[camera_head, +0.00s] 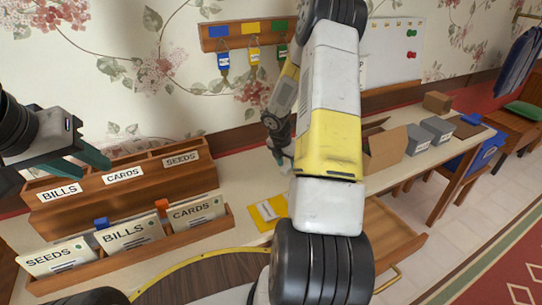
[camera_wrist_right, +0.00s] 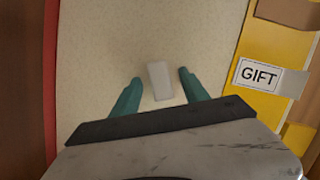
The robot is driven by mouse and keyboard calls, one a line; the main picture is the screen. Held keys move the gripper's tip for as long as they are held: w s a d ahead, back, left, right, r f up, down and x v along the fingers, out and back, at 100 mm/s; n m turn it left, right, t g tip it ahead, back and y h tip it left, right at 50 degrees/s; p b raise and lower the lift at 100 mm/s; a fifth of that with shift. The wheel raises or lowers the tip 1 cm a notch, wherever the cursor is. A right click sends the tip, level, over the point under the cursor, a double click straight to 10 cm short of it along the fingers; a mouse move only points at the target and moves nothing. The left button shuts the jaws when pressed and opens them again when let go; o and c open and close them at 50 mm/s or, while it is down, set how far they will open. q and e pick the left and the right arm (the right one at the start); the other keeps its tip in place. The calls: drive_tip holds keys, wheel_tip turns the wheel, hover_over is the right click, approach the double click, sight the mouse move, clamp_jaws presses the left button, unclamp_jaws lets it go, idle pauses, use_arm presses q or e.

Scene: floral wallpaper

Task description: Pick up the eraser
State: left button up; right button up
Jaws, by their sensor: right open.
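A small pale grey-white block, which looks like the eraser (camera_wrist_right: 160,81), lies on the cream tabletop in the right wrist view. My right gripper (camera_wrist_right: 161,78) is open, with one teal finger on each side of the block. A gap shows between the block and each finger; I cannot tell the height above the table. In the head view my right arm hides the eraser and most of that gripper. My left gripper (camera_head: 88,165) is open and empty, in front of the wooden sorter at the left.
A wooden sorter (camera_head: 60,213) labelled BILLS, CARDS and SEEDS stands at the back left, with a card rack (camera_head: 120,262) before it. A yellow GIFT item (camera_wrist_right: 240,90) lies right of the eraser. An open cardboard box (camera_head: 386,148) and grey boxes stand farther right.

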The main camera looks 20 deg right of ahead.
clamp_jaws()
idle(0.3)
